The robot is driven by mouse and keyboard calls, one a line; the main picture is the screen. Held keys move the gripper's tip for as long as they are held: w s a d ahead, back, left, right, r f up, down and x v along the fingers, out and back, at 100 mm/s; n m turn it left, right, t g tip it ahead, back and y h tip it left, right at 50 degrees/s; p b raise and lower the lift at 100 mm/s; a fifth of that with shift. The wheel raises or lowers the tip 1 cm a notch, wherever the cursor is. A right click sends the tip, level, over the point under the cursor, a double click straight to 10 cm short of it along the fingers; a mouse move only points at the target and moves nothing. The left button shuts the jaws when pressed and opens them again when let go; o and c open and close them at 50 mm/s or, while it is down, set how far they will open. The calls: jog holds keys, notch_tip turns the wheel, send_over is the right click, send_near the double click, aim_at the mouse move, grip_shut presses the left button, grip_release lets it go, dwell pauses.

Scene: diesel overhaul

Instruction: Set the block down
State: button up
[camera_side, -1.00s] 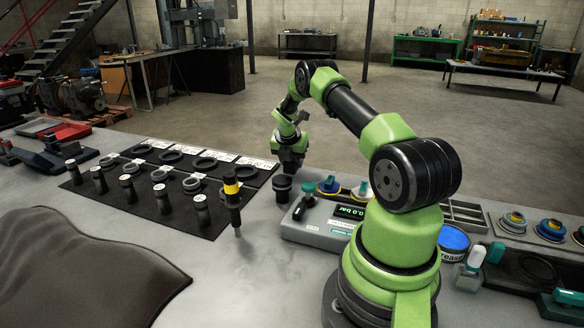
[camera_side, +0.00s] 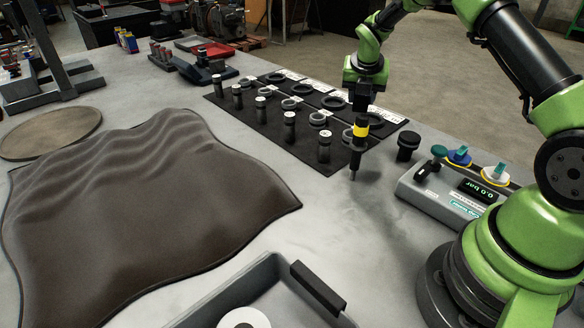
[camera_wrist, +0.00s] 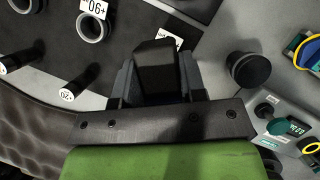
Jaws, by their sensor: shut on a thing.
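In the wrist view my gripper (camera_wrist: 157,88) is shut on a dark block (camera_wrist: 154,66), which sits between the two fingers. The gap between the block and the surface below cannot be judged.
A black knob-like part (camera_side: 408,145) and a pressure box (camera_side: 452,196) lie to the right. Several cylinders and rings occupy the mat (camera_side: 262,127). A brown cloth (camera_side: 150,215) and grey tray (camera_side: 232,284) are nearer.

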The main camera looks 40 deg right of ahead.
jog(key=w+a+n+t, duration=0.1)
jog(key=w+a+n, duration=0.2)
jog(key=a, duration=0.7)
jog(key=n+y, duration=0.2)
jog(key=n, duration=0.2)
send_over(288, 166)
jog(key=s, duration=0.1)
jog(key=f, duration=0.5)
jog(key=shift+s+a+f, duration=0.1)
jog(key=shift+s+a, duration=0.1)
jog(key=shift+a, duration=0.15)
jog(key=shift+t, duration=0.3)
jog(key=shift+f, duration=2.35)
jog(key=shift+f, duration=0.1)
jog(key=o, duration=1)
jog(key=v, duration=1.2)
jog(key=shift+r, duration=0.2)
